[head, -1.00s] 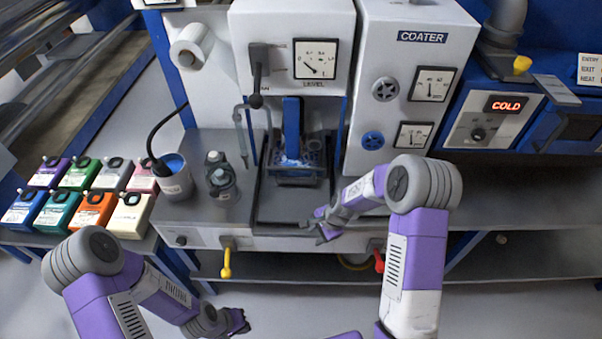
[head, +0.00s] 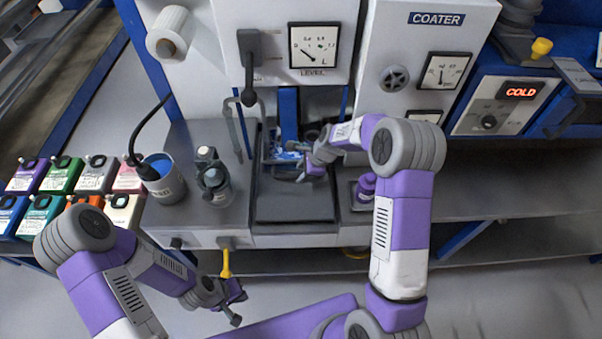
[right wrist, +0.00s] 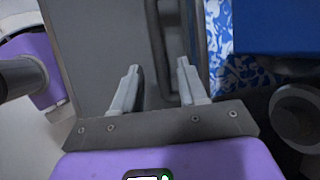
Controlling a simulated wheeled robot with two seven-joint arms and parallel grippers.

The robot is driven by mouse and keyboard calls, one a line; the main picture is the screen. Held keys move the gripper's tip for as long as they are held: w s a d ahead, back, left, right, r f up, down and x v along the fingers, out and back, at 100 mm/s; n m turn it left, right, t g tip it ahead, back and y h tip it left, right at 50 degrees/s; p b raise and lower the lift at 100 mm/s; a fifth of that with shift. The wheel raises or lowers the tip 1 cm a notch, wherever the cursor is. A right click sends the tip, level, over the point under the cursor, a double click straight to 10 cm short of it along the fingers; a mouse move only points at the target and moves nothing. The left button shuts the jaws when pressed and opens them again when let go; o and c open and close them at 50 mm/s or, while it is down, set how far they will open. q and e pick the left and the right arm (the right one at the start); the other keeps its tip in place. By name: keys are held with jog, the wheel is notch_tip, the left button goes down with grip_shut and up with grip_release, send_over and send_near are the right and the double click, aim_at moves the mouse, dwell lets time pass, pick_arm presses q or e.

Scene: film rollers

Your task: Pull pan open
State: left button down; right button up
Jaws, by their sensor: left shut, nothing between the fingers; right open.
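The pan (head: 284,150), with blue patterned contents, sits at the back of the recess in the coater, under a blue upright part. A flat dark grey tray surface (head: 293,207) lies in front of it. In the right wrist view, a dark bar (right wrist: 157,45) along the pan's front side runs between the fingers; contact cannot be made out. My right gripper (head: 305,172) is at the pan's front edge, open, and its fingers also show in the right wrist view (right wrist: 158,80). My left gripper (head: 238,305) is shut and empty, low in front of the counter.
A cup with blue liquid (head: 165,190) and a dark-capped jar (head: 213,180) stand left of the recess. A small purple object (head: 366,187) is to the right. A yellow handle (head: 225,263) hangs at the counter front. Several coloured boxes (head: 60,177) stand far left.

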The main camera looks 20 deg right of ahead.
jog(key=shift+x, duration=0.85)
grip_shut()
